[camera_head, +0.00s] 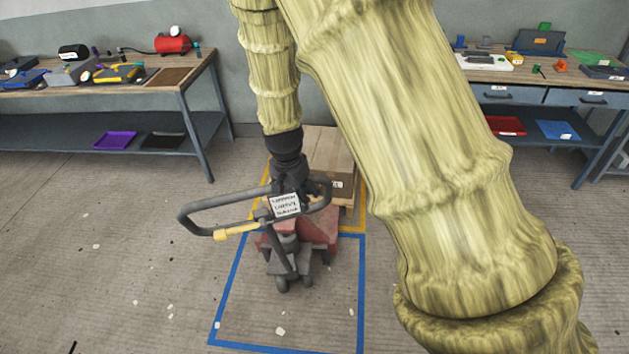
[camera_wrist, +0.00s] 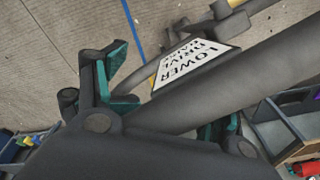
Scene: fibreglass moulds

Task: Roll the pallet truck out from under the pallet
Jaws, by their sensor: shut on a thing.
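The pallet truck (camera_head: 318,230) has a red body and a dark grey handle loop (camera_head: 193,213) with a yellow lever (camera_head: 236,231). Its body stands at the pallet's near end; the forks are hidden. A little of the wooden pallet (camera_head: 349,209) shows beneath a brown box, partly behind my arm. My gripper (camera_head: 287,182) reaches down to the handle loop and is shut on its bar. In the wrist view the teal-padded fingers (camera_wrist: 170,108) lie on either side of the grey bar (camera_wrist: 245,75), beside a white label (camera_wrist: 190,65) reading LOWER, DRIVE, RAISE.
A blue floor outline (camera_head: 228,289) surrounds mostly clear floor in front of the truck. A yellow outline (camera_head: 361,190) lies around the pallet. Workbenches stand at the left (camera_head: 190,82) and right (camera_head: 537,77). Small pale scraps dot the floor.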

